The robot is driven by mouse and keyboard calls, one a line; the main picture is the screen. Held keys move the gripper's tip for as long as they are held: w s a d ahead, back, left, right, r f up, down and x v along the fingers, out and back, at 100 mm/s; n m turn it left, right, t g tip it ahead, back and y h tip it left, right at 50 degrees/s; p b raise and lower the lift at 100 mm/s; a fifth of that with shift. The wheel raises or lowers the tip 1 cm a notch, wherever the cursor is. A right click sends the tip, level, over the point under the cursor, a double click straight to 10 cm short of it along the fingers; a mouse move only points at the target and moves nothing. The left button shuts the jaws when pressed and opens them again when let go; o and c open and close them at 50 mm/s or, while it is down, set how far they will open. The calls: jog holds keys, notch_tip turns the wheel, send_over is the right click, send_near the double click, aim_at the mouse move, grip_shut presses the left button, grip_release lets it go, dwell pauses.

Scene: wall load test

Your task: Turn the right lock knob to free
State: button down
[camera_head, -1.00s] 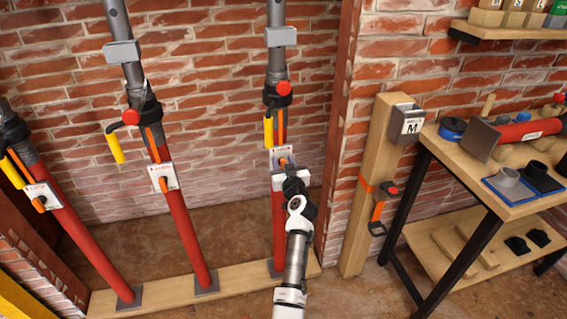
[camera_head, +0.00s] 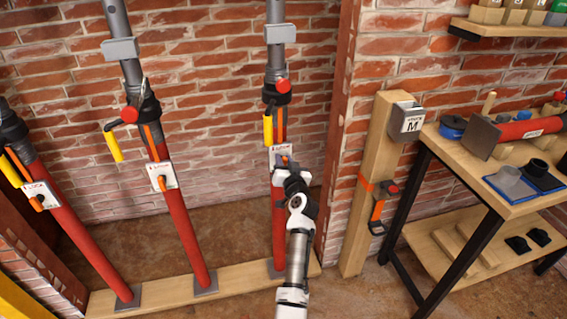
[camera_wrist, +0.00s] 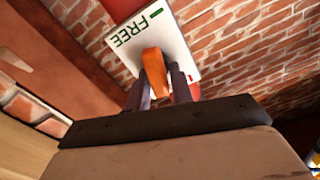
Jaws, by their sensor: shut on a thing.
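The right lock knob is an orange lever on a white plate on the right red prop (camera_head: 278,225). In the wrist view the knob (camera_wrist: 154,70) stands between the two dark fingers of my gripper (camera_wrist: 160,88), which is shut on it. The plate (camera_wrist: 138,32) shows upside down there, with the word FREE and a green mark above the knob. In the head view my gripper (camera_head: 283,168) covers the lower part of the plate (camera_head: 281,151), and only a little orange shows. The rest of the plate's lettering is hidden, so I cannot tell the knob's exact setting.
Two more red props, the middle one (camera_head: 184,225) and the left one (camera_head: 78,238), stand to the left with similar plates and orange knobs. A yellow handle (camera_head: 268,129) hangs above my gripper. A wooden post (camera_head: 365,190) and a workbench (camera_head: 470,170) stand to the right.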

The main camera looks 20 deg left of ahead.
jog(key=m, duration=0.3)
jog(key=shift+w+d+f+m, duration=0.1)
jog(key=shift+d+m, duration=0.05)
jog(key=shift+m, duration=0.25)
jog(key=m, duration=0.3)
jog(key=shift+w+d+f+m, duration=0.1)
jog(key=shift+f+m, duration=0.05)
jog(key=shift+m, duration=0.15)
jog(key=m+p, duration=0.1)
jog(key=m, duration=0.2)
jog(key=shift+d+f+m, duration=0.1)
jog(key=shift+m, duration=0.2)
jog(key=shift+f+m+p, duration=0.25)
jog(key=shift+m+p, duration=0.15)
jog(key=shift+m, duration=1.3)
jog(key=c, duration=1.4)
grip_release()
jog(key=shift+o, duration=0.2)
jog(key=shift+d, duration=0.1)
